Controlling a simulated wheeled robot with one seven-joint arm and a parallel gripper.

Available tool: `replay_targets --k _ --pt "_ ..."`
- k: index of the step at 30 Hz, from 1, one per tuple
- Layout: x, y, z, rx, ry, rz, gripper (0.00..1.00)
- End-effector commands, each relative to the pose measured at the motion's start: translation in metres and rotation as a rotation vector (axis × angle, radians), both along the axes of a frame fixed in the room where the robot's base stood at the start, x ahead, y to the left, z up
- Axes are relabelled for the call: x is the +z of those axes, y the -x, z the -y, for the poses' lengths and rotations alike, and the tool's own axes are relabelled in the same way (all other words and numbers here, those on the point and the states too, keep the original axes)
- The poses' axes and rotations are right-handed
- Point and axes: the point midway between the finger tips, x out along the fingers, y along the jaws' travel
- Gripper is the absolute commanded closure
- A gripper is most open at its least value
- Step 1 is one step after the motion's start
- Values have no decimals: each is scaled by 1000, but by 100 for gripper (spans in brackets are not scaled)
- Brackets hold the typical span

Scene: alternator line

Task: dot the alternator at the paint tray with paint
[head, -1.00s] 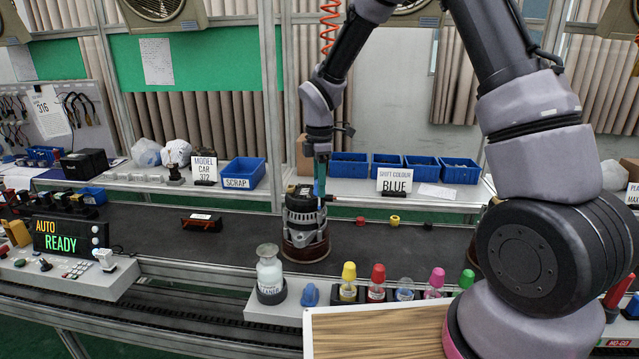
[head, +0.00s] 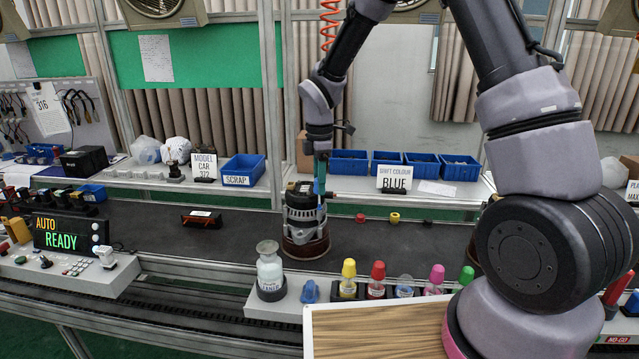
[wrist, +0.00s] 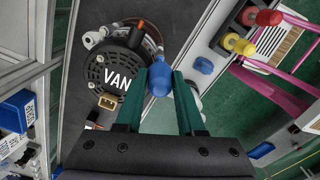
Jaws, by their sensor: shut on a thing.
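The alternator (head: 302,214), dark with a silver-grey body, stands upright on a brown round base on the dark conveyor, behind the paint tray (head: 292,308). In the wrist view the alternator (wrist: 104,78) shows its end face, marked VAN, to the left of my fingers. My gripper (head: 320,182) points down at the alternator's right side. In the wrist view its green fingers (wrist: 161,85) are shut on a blue paint bottle (wrist: 159,80). The blue tip overlaps the alternator's edge in the picture; I cannot tell whether it touches.
The tray holds yellow (head: 348,280), red (head: 377,281), pink (head: 435,280) and green (head: 466,279) bottles and a loose blue cap (head: 310,292). A white-labelled cleaner bottle (head: 270,270) stands left. A sign (head: 394,179) reads SHIFT COLOUR BLUE.

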Motion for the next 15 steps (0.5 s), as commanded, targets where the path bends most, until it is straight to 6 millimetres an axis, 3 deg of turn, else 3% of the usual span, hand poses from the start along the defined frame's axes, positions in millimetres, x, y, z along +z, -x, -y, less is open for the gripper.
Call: replay_targets --k 15 --pt "42 -1 0 1 -1 3 100"
